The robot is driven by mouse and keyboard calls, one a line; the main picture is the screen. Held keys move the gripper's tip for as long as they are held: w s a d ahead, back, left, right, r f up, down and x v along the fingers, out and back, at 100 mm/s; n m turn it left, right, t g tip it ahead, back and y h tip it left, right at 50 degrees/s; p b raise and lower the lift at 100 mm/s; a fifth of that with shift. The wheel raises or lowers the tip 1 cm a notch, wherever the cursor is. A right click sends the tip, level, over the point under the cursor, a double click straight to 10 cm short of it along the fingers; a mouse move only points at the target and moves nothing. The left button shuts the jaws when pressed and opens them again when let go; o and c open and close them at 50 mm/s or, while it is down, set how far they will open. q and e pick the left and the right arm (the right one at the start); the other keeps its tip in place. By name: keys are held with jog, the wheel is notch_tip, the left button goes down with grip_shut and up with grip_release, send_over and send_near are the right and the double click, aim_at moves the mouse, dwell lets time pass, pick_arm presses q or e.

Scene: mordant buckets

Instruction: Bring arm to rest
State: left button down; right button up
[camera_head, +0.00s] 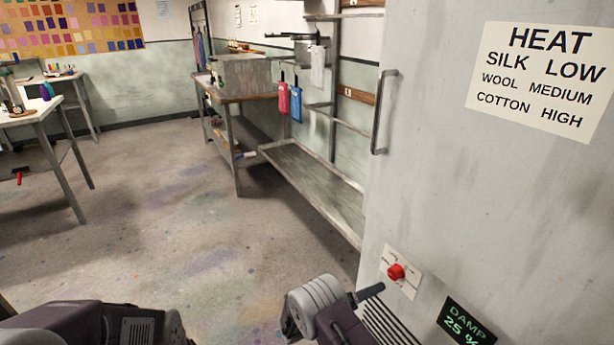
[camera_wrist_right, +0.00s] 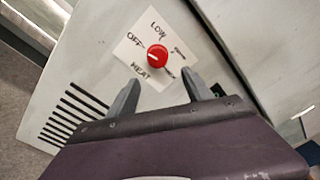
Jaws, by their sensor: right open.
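My right arm comes in at the bottom of the head view, and a dark fingertip of my right gripper (camera_head: 370,291) shows just left of the red knob (camera_head: 396,272). In the right wrist view my right gripper (camera_wrist_right: 163,78) is open, with nothing between its two grey fingers. The red knob (camera_wrist_right: 157,56) is ahead of the fingers, on a white plate marked OFF, LOW and HEAT. The fingers appear apart from the knob. My left arm (camera_head: 95,323) shows at the lower left of the head view; its gripper is out of view.
The tall grey cabinet (camera_head: 450,190) with a vertical handle (camera_head: 380,110) fills the right side, close to my right arm. A damp display (camera_head: 467,322) sits below the knob. A low metal shelf (camera_head: 315,190) stands behind. The floor (camera_head: 180,220) ahead and left is clear.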

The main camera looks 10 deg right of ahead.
jog(key=s+d+r+m+g+y, duration=0.1)
jog(key=s+d+m+g+y, duration=0.25)
jog(key=s+m+g, duration=0.35)
jog(key=s+a+r+m+y, duration=0.1)
jog(key=s+a+m+y, duration=0.35)
jog(key=s+m, duration=0.35)
jog(key=s+a+r+m+y, duration=0.1)
jog(key=s+a+m+y, duration=0.2)
jog(key=s+m+y, duration=0.5)
jog(key=a+r+m+t+p, duration=0.1)
jog(key=a+r+m+p, duration=0.1)
jog(key=r+m+p, duration=0.3)
jog(key=w+a+r+m+t+y+p, duration=0.1)
jog(key=r+m+p, duration=0.4)
jog(key=r+p, duration=0.9)
notch_tip(320, 180, up, 2)
jog(key=shift+w+a+r+m, duration=0.15)
jog(key=shift+w+a+m, duration=0.15)
jog(key=shift+a+m, duration=0.1)
